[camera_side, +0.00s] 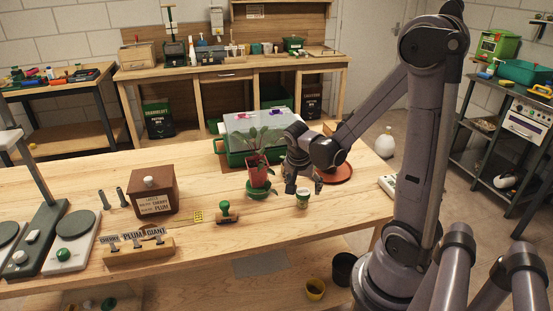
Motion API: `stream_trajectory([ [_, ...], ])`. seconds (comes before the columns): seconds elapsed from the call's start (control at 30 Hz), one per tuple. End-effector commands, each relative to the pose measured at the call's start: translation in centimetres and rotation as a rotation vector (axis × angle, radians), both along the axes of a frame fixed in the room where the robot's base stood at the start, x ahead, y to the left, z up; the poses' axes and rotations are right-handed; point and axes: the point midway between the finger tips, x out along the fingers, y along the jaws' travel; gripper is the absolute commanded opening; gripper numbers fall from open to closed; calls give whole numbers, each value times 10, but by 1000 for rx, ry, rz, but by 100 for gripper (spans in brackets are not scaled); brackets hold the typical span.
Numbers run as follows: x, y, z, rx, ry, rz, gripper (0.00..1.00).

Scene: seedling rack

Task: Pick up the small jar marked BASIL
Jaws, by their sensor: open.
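A small pale jar (303,201) with a dark green band and a dark top stands upright on the wooden table. It is the only small jar I make out on this table, and its lettering is too small to read, so I cannot confirm BASIL. My gripper (304,187) points down with its fingers apart, just above or around the top of the jar. I cannot tell from this angle whether a finger touches it. The jar appears to rest on the table.
A red pot (257,175) with a leafy plant stands left of my gripper in a green saucer. Behind are a clear-lidded green tray (236,159) and a terracotta saucer (345,172). The table's front edge is clear near the jar.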

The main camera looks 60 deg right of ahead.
Motion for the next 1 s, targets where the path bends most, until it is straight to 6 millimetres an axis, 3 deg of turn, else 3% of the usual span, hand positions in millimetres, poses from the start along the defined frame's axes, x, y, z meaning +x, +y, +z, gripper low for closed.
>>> stream_trajectory([
  [0.23, 1, -3, -10, 1, 0, 0, 69],
  [0.63, 6, -15, -46, 1, 0, 0, 69],
  [1.0, 6, -17, -51, 0, 0, 0, 69],
])
